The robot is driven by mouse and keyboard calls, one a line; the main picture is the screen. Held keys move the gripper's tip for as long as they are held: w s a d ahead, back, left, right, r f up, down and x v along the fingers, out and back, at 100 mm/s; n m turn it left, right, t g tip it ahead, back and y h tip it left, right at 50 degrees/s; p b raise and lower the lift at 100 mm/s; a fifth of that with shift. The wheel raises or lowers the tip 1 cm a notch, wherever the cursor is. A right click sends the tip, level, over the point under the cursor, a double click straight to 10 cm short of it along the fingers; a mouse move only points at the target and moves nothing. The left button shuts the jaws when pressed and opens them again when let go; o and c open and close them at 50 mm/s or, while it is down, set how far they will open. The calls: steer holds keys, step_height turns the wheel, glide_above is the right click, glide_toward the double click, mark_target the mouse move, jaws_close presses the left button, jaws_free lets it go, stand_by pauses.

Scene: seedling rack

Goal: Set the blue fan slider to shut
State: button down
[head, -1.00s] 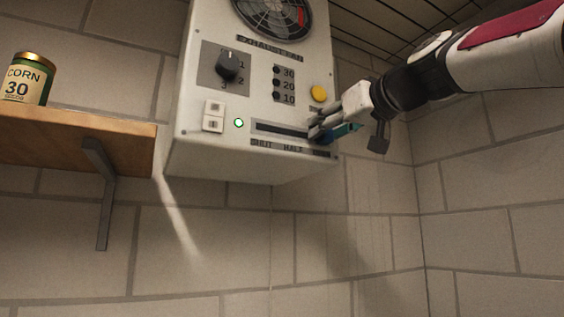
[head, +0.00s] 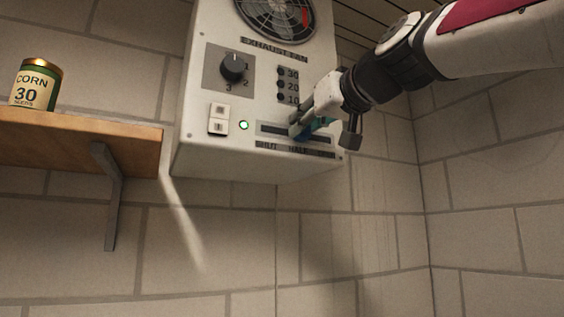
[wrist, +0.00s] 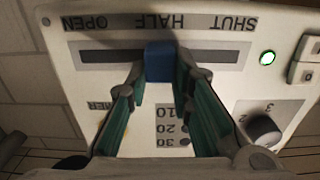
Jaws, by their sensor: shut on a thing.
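The blue fan slider (wrist: 160,62) sits in its dark slot on the front of the white exhaust fan box (head: 195,150). In the wrist view it stands at about the HALF label, between OPEN and SHUT, with the picture upside down. My gripper (wrist: 159,80) is shut on the slider, one green-padded finger on each side of it. In the head view my gripper (head: 300,127) covers most of the slider, and only a bit of blue shows. The slot (wrist: 215,56) is clear on the SHUT side.
A round knob (head: 233,67), a rocker switch (head: 219,119) and a lit green lamp (head: 244,125) are on the box left of the slot. A wooden shelf (head: 80,140) with a corn can (head: 38,84) is at the left.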

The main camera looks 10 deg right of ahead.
mark_target(266, 124)
steer(key=a, duration=0.2)
steer(key=s+a+p, duration=0.1)
steer(key=a, duration=0.1)
steer(key=s+a, duration=0.1)
steer(key=a, duration=0.1)
steer(key=shift+a+p, duration=0.25)
steer(key=shift+p, duration=0.15)
steer(key=c, duration=1.4)
jaws_free()
steer(key=shift+s+a, duration=0.1)
steer(key=shift+a, duration=0.05)
steer(key=shift+s+d, duration=0.1)
steer(key=shift+d, duration=0.1)
steer(key=v, duration=1.1)
steer(key=shift+s, duration=0.35)
